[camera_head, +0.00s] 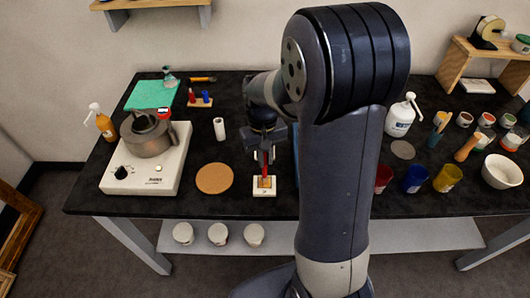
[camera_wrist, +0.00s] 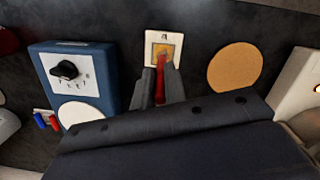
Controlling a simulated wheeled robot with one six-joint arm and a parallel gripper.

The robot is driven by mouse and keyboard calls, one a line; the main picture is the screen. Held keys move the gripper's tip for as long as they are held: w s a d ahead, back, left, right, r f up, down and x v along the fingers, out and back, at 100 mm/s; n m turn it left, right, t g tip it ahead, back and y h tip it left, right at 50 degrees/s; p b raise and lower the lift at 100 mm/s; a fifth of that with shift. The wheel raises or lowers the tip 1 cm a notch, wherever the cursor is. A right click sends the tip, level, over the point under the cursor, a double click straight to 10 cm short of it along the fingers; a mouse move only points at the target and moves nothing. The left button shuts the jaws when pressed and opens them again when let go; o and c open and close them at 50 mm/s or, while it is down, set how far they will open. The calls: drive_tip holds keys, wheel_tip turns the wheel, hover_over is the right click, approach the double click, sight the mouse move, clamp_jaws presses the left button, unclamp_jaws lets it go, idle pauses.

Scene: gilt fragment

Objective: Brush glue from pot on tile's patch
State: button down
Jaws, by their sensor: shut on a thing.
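My gripper (camera_head: 264,156) is shut on a red-handled brush (camera_head: 265,168) and points it down at a small pale tile (camera_head: 264,193). The tile has a square brown-yellow patch (camera_head: 264,181). In the wrist view, my gripper (camera_wrist: 160,86) holds the brush (camera_wrist: 160,78) with its lower end over the patch on the tile (camera_wrist: 178,36). I cannot tell whether the bristles touch it. The metal glue pot (camera_head: 148,138) sits on the white hot plate (camera_head: 165,178) at the left. Its inside is not clear.
A round cork mat (camera_head: 214,178) lies just left of the tile. A blue box with a knob (camera_wrist: 70,72) stands on the other side, mostly hidden by my arm in the head view. Colored cups (camera_head: 415,179) stand farther right. A white cylinder (camera_head: 219,129) stands behind the mat.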

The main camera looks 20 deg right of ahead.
drive_tip(key=shift+s+a, duration=0.15)
drive_tip(key=shift+s, duration=0.3)
wheel_tip(320, 180, up, 6)
drive_tip(key=p, duration=0.5)
wheel_tip(320, 180, up, 3)
drive_tip(key=shift+p, duration=0.3)
drive_tip(key=shift+f, duration=0.15)
idle(0.6)
